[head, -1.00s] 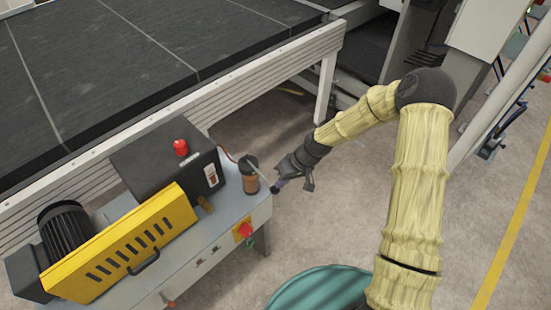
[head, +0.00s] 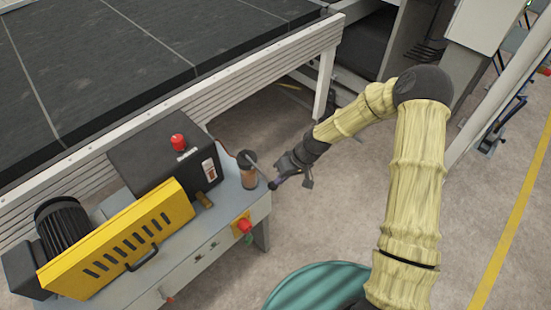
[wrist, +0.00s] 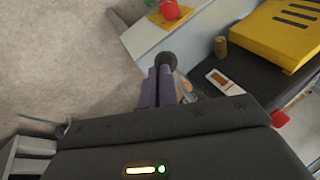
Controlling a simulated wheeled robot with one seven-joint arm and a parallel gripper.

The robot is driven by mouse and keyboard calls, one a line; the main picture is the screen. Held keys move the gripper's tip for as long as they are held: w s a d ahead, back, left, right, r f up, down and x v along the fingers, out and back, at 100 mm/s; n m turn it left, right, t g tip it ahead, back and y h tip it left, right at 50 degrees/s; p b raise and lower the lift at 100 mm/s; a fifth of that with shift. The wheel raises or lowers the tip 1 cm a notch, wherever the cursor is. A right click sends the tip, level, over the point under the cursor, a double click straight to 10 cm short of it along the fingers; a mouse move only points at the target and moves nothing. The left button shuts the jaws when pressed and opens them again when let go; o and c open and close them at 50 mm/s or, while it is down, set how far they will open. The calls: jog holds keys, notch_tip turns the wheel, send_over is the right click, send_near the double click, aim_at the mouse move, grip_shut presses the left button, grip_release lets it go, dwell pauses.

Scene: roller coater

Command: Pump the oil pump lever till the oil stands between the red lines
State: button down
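The oil pump (head: 249,177) has a black cap and an amber body and stands at the right end of the grey machine bench (head: 225,225). Its thin lever (head: 260,172) slopes down to the right and ends in a dark knob, which shows in the wrist view (wrist: 167,60). My gripper (head: 277,184) is at the knob. In the wrist view its two purple fingers (wrist: 158,85) lie close together, their tips against the knob; I cannot tell whether they grip it. A white plate with a brownish window (head: 209,168) is on the black box; no red lines are readable.
A red emergency button (head: 244,226) on a yellow plate is on the bench front, below the pump. A black box (head: 150,150) with a red knob and a yellow guard (head: 120,245) stand left. The conveyor (head: 110,80) runs behind. The floor right of the bench is clear.

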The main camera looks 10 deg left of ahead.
jog(key=d+r, duration=0.8)
jog(key=r, duration=0.2)
jog(key=shift+s+d, duration=0.15)
jog(key=shift+d, duration=0.15)
jog(key=shift+d, duration=0.1)
dwell(1.4)
jog(key=s+d+r+m+t+h, duration=0.3)
jog(key=s+d+r+m+h, duration=0.2)
jog(key=s+d+r, duration=0.6)
jog(key=s+r+m, duration=0.1)
jog(key=s, duration=0.1)
jog(key=shift+s+d+m, duration=0.15)
jog(key=shift+s+m, duration=0.15)
jog(key=shift+m, duration=0.1)
jog(key=shift+f, duration=0.1)
